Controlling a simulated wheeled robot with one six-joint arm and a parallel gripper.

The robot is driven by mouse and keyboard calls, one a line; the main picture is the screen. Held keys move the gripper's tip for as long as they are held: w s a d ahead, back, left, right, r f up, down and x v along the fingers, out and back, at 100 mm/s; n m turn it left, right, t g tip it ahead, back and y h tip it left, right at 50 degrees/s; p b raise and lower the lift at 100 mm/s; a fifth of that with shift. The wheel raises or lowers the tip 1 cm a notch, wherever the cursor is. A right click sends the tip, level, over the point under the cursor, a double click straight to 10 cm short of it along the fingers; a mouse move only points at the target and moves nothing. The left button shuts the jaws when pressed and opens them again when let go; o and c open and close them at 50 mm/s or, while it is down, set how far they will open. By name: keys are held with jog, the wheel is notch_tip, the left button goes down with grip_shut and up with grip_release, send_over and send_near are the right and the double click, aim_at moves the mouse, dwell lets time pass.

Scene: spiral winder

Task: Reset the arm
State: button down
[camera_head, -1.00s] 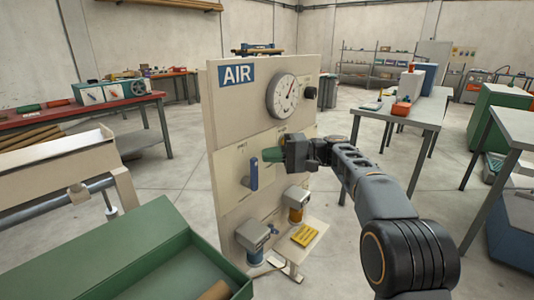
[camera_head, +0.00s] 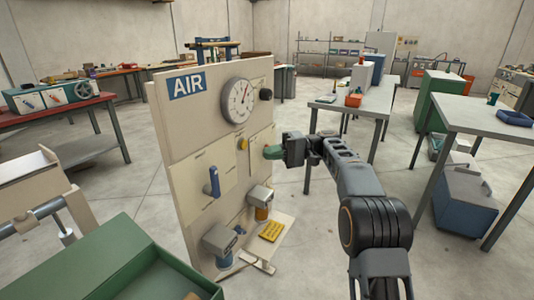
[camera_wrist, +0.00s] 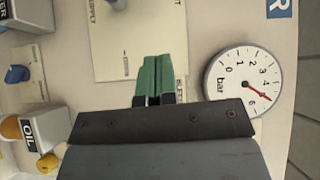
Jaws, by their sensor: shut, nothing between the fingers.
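My gripper (camera_head: 272,152) is in front of the right side of the air panel (camera_head: 172,135) in the head view, with its arm reaching in from the lower right. In the wrist view its green fingers (camera_wrist: 162,78) are together with nothing between them. They point at the panel face, and I cannot tell the exact gap to it. The pressure gauge (camera_head: 238,101) is above and left of the gripper. A blue lever handle (camera_head: 214,181) hangs down on the panel.
A green box (camera_head: 95,262) is at front left. A grey table (camera_head: 480,118) stands at right. Floor between panel and table is open.

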notch_tip(320, 180, down, 10)
jog(key=m+t+h+p, duration=0.1)
jog(key=m+t+h, duration=0.2)
jog(key=m+h, duration=0.15)
jog(key=s+d+f+m+t+h+p, duration=0.1)
jog(key=s+d+m+h+p, duration=0.1)
jog(key=s+d+h+p, duration=0.3)
jog(key=s+d+r+n+t+h+p, duration=0.1)
jog(key=s+d+r+h+p, duration=0.3)
jog(key=s, duration=0.4)
jog(key=s+d+r+n+t+h+p, duration=0.1)
jog(key=s+d+r+h+p, duration=0.1)
jog(key=s+d+p, duration=0.45)
jog(key=s+r+n+t+h+p, duration=0.1)
jog(key=s+r+p, duration=0.3)
jog(key=s+r, duration=0.4)
jog(key=shift+d+r+t, duration=0.35)
jog(key=shift+r+t, duration=0.25)
jog(key=shift+t, duration=0.1)
